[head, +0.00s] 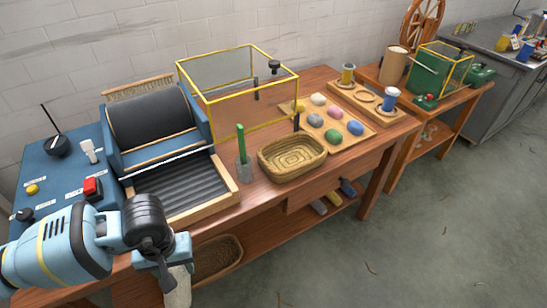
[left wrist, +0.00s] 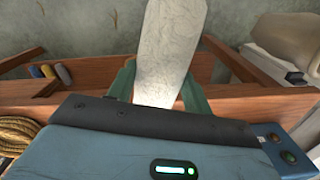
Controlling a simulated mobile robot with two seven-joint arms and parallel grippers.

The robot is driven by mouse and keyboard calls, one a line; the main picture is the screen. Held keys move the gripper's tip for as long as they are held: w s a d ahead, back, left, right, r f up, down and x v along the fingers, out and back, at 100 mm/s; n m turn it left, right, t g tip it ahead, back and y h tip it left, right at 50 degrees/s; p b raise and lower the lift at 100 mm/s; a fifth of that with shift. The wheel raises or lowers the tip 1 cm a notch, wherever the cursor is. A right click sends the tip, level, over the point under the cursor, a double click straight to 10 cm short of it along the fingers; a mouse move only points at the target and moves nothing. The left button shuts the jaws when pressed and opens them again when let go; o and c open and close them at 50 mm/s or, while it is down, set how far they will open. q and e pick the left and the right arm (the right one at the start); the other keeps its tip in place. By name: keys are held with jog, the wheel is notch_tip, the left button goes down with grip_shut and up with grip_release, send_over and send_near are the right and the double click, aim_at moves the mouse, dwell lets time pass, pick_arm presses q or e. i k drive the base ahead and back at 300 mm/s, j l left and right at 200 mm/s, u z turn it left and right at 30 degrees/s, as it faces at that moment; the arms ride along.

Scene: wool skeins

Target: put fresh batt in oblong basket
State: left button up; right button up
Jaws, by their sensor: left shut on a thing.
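A pale, whitish batt (head: 178,288) hangs from my left gripper (head: 166,268) at the front edge of the bench, left of centre in the head view. In the left wrist view the batt (left wrist: 172,45) is a long flat strip between the two green fingers, which are shut on it. The oblong basket (head: 264,163), woven and tan, stands on the bench to the right of the gripper and farther back. Its inside looks empty. A bit of woven basket (left wrist: 14,132) shows at the left edge of the wrist view. My right gripper is not in view.
The drum carder (head: 150,125) stands behind my left gripper. A glass with a green-handled tool (head: 241,145) stands between carder and basket. A yellow-framed clear box (head: 235,95) is behind, and a tray of coloured balls (head: 369,137) is right. Another basket (head: 222,262) sits below the benchtop.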

aim_at(292, 160)
jog(key=i+l+u, duration=0.3)
jog(key=l, duration=1.3)
jog(key=l+u, duration=0.3)
jog(key=l, duration=1.25)
jog(key=k, duration=0.05)
